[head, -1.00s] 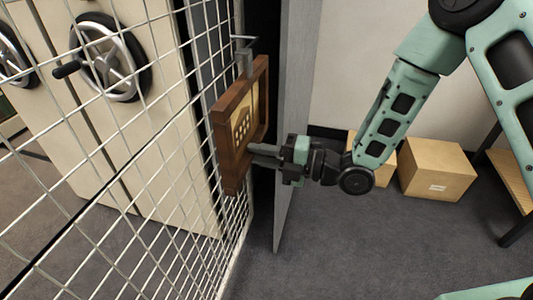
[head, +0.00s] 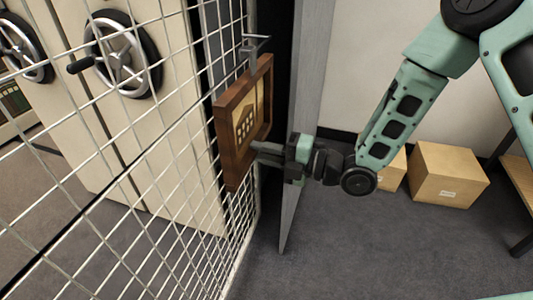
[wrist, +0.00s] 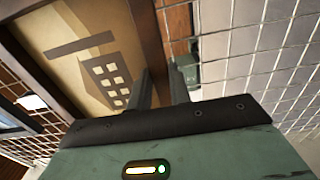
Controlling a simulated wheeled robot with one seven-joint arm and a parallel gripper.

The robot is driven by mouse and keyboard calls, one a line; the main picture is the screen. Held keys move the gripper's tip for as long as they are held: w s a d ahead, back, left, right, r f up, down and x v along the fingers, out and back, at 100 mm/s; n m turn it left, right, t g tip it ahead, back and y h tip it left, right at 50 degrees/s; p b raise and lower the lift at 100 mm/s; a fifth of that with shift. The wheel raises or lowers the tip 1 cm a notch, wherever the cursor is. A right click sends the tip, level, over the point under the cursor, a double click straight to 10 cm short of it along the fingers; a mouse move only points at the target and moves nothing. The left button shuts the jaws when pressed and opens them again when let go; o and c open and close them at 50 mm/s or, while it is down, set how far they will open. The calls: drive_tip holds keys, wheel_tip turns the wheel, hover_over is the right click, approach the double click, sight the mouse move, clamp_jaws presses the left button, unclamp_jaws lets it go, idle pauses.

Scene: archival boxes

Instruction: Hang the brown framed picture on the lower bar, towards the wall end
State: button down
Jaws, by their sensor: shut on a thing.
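The brown framed picture (head: 228,125) is upright close against the white wire mesh in the head view, with a tan building image inside its frame. My gripper (head: 262,153) is shut on the near side of its frame. The picture also fills the upper left of the wrist view (wrist: 95,60), with the gripper fingers (wrist: 160,88) at its frame edge. A grey metal hook or bracket (head: 249,52) shows at the top of the frame. Whether the picture hangs from it cannot be told. The lower bar cannot be made out clearly.
A grey panel edge (head: 305,110) stands just behind my gripper. Cardboard boxes (head: 445,175) sit on the floor at right. The floor at front centre is clear.

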drive_tip(key=shift+b+x, duration=0.45)
drive_tip(key=shift+x, duration=0.8)
drive_tip(key=shift+a, duration=0.1)
drive_tip(key=shift+w+a+r, duration=0.15)
drive_tip(key=shift+a+r, duration=0.05)
drive_tip(key=shift+a, duration=0.2)
drive_tip(key=shift+a+r, duration=0.1)
drive_tip(key=shift+w+a+b, duration=0.3)
drive_tip(key=shift+a+b, duration=0.2)
drive_tip(key=shift+a, duration=0.1)
drive_tip(key=shift+f+b, duration=0.45)
drive_tip(key=shift+b, duration=0.15)
drive_tip(key=shift+s+d+f+b, duration=0.1)
drive_tip(key=shift+f+b, duration=0.4)
drive_tip(key=shift+f, duration=0.15)
drive_tip(key=shift+d+b, duration=0.15)
drive_tip(key=shift+b, duration=0.2)
idle(0.6)
